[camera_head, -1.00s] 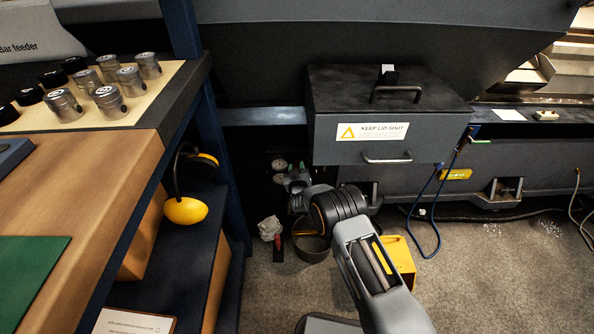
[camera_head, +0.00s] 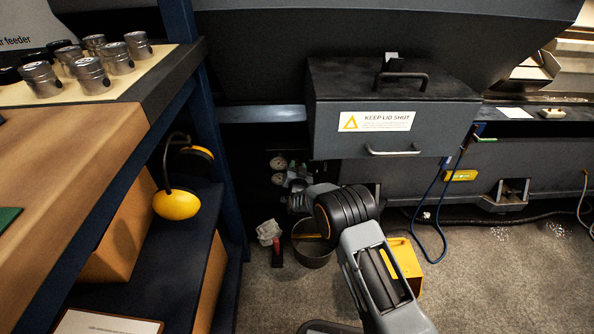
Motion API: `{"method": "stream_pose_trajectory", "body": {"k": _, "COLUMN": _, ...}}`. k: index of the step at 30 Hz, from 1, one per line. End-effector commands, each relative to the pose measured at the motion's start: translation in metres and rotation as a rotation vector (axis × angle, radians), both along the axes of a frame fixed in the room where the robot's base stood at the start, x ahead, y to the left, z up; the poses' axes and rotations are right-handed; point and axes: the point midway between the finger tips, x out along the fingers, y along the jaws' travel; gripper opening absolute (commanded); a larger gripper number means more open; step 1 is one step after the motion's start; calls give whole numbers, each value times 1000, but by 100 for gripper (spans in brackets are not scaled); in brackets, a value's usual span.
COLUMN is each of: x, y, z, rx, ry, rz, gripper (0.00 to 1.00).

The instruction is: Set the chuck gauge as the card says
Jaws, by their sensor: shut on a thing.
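Two small round gauges (camera_head: 278,171) sit one above the other low on the machine, left of centre, too small to read. Which one is the chuck gauge I cannot tell. My gripper (camera_head: 291,180) is just right of the gauges, shut on a small part beside them. My own wrist hides most of that part, so its shape is unclear. A white printed card (camera_head: 108,322) lies at the bottom left, partly cut off, its text not legible.
A dark bin with a "KEEP LID SHUT" label (camera_head: 376,121) overhangs my arm. A round pot (camera_head: 312,250), a crumpled white rag (camera_head: 268,232) and a yellow box (camera_head: 405,262) stand on the floor below.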

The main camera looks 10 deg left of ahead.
Motion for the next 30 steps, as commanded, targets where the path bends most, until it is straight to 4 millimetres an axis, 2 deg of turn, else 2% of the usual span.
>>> {"method": "stream_pose_trajectory", "body": {"k": 17, "x": 1, "y": 0, "z": 2, "rx": 31, "ry": 5, "rz": 1, "gripper": 9}}
{"method": "stream_pose_trajectory", "body": {"k": 18, "x": 0, "y": 0, "z": 2, "rx": 30, "ry": 5, "rz": 1, "gripper": 36}}
{"method": "stream_pose_trajectory", "body": {"k": 25, "x": 0, "y": 0, "z": 1, "rx": 29, "ry": 6, "rz": 1, "gripper": 58}}
{"method": "stream_pose_trajectory", "body": {"k": 30, "x": 0, "y": 0, "z": 0, "rx": 28, "ry": 7, "rz": 1, "gripper": 58}}
